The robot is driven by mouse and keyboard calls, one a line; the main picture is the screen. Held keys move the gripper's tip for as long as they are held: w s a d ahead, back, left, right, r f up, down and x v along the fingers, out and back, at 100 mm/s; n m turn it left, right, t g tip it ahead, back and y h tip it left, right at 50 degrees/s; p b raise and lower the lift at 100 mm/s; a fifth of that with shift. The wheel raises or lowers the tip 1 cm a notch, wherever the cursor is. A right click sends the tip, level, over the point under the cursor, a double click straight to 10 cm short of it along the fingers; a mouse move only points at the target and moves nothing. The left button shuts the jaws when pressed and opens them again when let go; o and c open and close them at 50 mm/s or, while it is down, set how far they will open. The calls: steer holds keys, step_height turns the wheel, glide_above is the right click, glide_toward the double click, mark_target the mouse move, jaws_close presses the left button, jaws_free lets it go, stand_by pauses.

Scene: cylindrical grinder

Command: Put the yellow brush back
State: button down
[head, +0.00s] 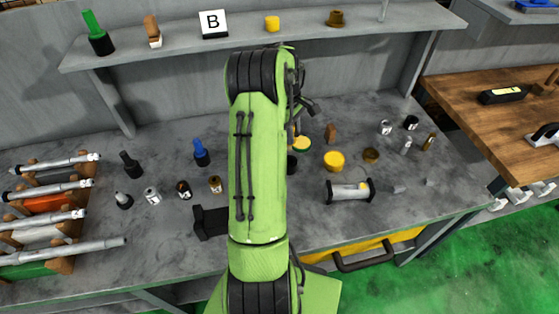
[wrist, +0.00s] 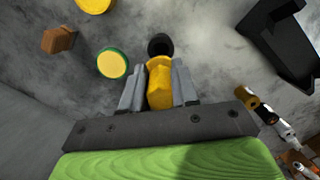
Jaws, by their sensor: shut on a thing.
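The yellow brush (wrist: 159,85) is between my gripper's (wrist: 158,78) two grey fingers in the wrist view. The fingers are shut on its yellow body. A round black end (wrist: 160,45) shows just beyond it, probably the brush's dark end. In the head view my green arm covers the gripper and most of what it holds; a black piece (head: 291,163) shows at the arm's right edge, perhaps the same end. I cannot tell whether the brush touches the bench.
Brushes with blue (head: 201,153) and black (head: 130,165) handles stand left on the grey bench (head: 90,140). A green-handled brush (head: 97,33), sign B (head: 213,24) and a yellow cylinder (head: 272,24) stand on the shelf (head: 180,45). Yellow disc (head: 334,161) and roller (head: 349,191) lie right.

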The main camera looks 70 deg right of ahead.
step_height(320, 180, down, 10)
steer(key=shift+s+r+b, duration=0.1)
steer(key=shift+r+b, duration=0.05)
steer(key=shift+b, duration=0.65)
steer(key=c, duration=0.8)
jaws_free()
steer(key=shift+r, duration=0.1)
steer(key=shift+c, duration=0.2)
